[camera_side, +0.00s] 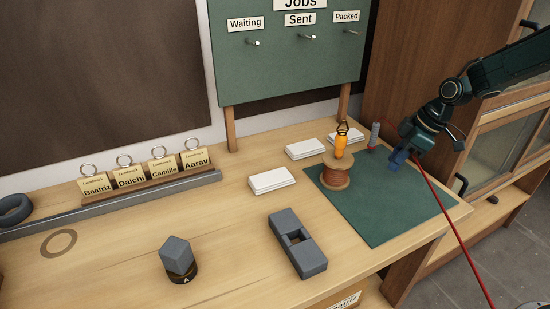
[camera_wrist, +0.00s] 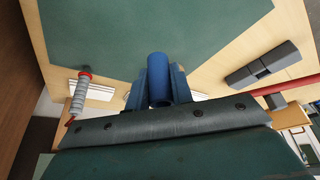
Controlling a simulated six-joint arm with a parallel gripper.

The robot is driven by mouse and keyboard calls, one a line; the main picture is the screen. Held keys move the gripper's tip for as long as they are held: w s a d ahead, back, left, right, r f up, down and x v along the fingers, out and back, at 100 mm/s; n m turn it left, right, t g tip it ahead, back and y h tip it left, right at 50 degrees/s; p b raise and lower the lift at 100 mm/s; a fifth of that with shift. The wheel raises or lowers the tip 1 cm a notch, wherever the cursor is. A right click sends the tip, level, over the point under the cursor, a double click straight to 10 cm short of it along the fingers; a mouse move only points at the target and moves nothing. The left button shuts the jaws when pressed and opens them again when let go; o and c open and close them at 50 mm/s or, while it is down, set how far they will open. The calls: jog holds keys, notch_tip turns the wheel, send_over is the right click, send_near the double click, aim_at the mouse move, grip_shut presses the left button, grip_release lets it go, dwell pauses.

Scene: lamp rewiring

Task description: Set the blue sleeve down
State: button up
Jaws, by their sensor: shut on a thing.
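The blue sleeve (camera_wrist: 158,78), a short hollow tube, sits between the two fingers of my gripper (camera_wrist: 157,92) in the wrist view. My gripper is shut on it. In the side view the sleeve (camera_side: 396,161) shows as a small blue piece at the end of my gripper (camera_side: 402,153), above the right part of the green mat (camera_side: 405,215). The gap between sleeve and mat is hard to judge. The mat also fills much of the wrist view (camera_wrist: 120,35), and the patch beyond the sleeve is bare.
A red cable (camera_side: 452,222) runs past the right. White stacks (camera_side: 271,181) and a grey block (camera_side: 297,247) lie left.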

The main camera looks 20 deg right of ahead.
aim_at(380, 191)
jog(key=shift+f, duration=3.95)
jog(key=shift+f, duration=0.15)
jog(key=o, duration=0.9)
jog(key=shift+o, duration=0.2)
jog(key=v, duration=1.2)
jog(key=shift+r, duration=0.25)
